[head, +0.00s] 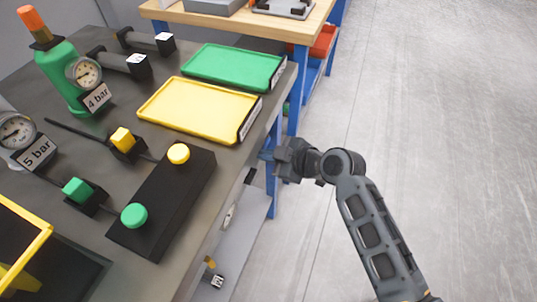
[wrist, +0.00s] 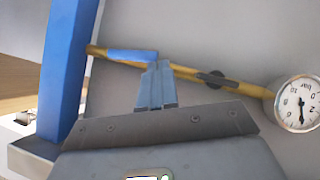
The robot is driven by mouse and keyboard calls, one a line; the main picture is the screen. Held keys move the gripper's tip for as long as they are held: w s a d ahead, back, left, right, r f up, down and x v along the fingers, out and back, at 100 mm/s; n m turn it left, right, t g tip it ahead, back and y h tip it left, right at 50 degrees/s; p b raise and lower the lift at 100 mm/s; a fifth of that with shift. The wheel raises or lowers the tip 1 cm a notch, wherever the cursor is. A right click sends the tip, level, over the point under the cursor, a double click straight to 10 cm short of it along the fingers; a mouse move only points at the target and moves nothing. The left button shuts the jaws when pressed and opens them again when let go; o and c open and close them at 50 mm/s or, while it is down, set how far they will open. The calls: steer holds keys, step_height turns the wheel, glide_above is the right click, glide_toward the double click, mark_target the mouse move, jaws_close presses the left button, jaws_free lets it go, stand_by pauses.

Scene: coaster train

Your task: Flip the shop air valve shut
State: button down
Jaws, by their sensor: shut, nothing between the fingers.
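In the wrist view, a yellow air pipe (wrist: 190,71) runs across a grey panel. A short blue lever (wrist: 133,55) lies on it, roughly in line with the pipe; I take it for the valve handle. My gripper (wrist: 155,66) is shut and empty, its fingertips just right of the lever and overlapping the pipe in the picture. I cannot tell if they touch. In the head view, my gripper (head: 268,156) is beside the bench's right edge, near a blue leg. The lever cannot be made out there.
A round pressure gauge (wrist: 298,103) sits at the pipe's right end. A blue post (wrist: 68,65) stands close on the left. In the head view, the bench (head: 95,275) carries a yellow tray (head: 190,108), a green tray (head: 232,67) and a black button box (head: 165,205). The floor (head: 440,120) at right is clear.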

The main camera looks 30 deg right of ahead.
steer(key=w+d+f+n+t+h+b, duration=0.2)
steer(key=f+n+t+b, duration=0.4)
steer(key=b, duration=2)
steer(key=shift+w+d+f+n+h+b, duration=0.4)
steer(key=shift+d+f+n, duration=0.15)
steer(key=shift+f, duration=0.8)
